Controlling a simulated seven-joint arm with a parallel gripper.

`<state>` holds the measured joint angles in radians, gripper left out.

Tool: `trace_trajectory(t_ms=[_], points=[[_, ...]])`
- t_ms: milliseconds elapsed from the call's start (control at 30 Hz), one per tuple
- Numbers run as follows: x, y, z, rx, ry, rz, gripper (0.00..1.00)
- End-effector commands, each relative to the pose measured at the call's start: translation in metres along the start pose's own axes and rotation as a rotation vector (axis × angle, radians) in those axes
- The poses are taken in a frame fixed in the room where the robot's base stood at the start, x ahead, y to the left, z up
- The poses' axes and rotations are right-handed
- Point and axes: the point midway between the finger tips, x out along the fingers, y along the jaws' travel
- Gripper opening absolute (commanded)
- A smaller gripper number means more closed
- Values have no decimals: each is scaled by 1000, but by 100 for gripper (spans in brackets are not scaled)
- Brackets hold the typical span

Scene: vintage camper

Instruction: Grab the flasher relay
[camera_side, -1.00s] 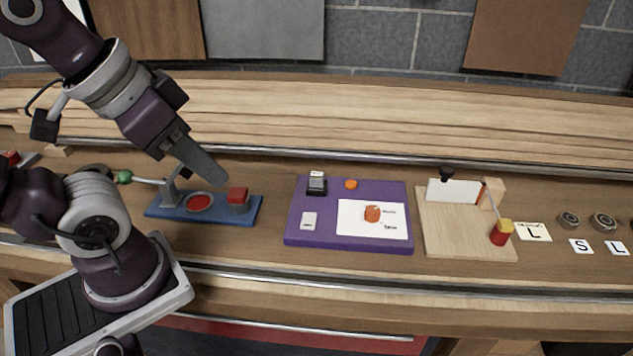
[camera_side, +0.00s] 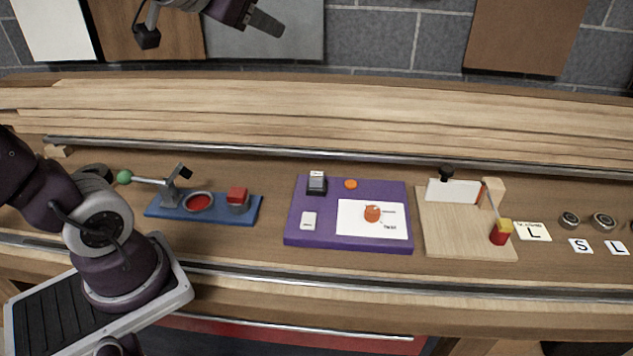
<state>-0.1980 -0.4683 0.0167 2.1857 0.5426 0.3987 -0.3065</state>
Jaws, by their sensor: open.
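My gripper (camera_side: 267,23) is at the top of the view, high above the bench and in front of the grey wall panel. Its jaws are empty, well apart from everything on the bench. No readable label names the flasher relay. A small dark box with a pale top (camera_side: 317,183) stands at the back left of the purple board (camera_side: 330,230) and may be it. The same board holds an orange disc (camera_side: 351,184), a white tile (camera_side: 309,220) and a white card with an orange round piece (camera_side: 372,213).
Left of the purple board is a blue base (camera_side: 220,215) with a green-knobbed lever clamp (camera_side: 150,180) and a red-topped block (camera_side: 238,198). On the right are a wooden board (camera_side: 460,240) with a red-and-yellow piece (camera_side: 501,232) and letter cards (camera_side: 535,232). Stacked planks (camera_side: 330,115) lie behind.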

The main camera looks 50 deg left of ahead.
Motion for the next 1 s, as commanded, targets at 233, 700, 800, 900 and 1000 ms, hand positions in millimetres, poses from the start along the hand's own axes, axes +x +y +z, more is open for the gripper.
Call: trace_trajectory(t_ms=[233, 700, 800, 900, 1000], points=[[82, -1, -83, 206, 401, 172, 53], [94, 68, 84, 226, 223, 1085, 53], [119, 83, 130, 230, 228, 1081, 53], [141, 96, 170, 234, 231, 1080, 53], [159, 106, 202, 237, 233, 1078, 53]])
